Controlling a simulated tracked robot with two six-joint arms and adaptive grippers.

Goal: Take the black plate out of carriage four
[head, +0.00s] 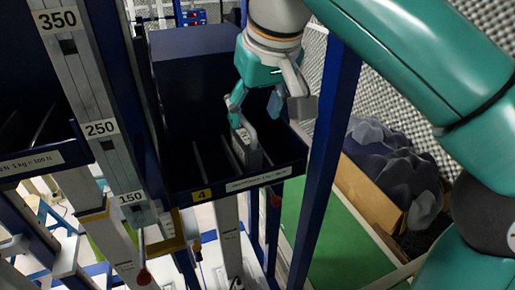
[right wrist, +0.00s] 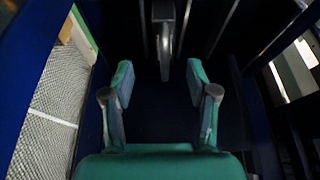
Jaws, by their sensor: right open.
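Carriage four (head: 223,186) is a dark blue open box with a yellow "4" label on its front, in the middle of the head view. A plate with a grey looped handle (head: 246,153) stands upright in a slot at its right part; it looks grey to dark, and I cannot tell whether it is the black plate. My right gripper (head: 268,112) is open over the box, its fingers near this handle. In the right wrist view the handle (right wrist: 165,45) lies ahead, between and beyond the open fingers (right wrist: 160,82), apart from them. My left gripper is not in view.
Thin dividers stand in the carriage (head: 203,160). A blue post (head: 322,160) rises close to its right. A grey scale column (head: 100,125) marked 350, 250 and 150 stands at left, by another carriage (head: 35,160). A foam-filled cardboard box (head: 368,195) sits beyond the post.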

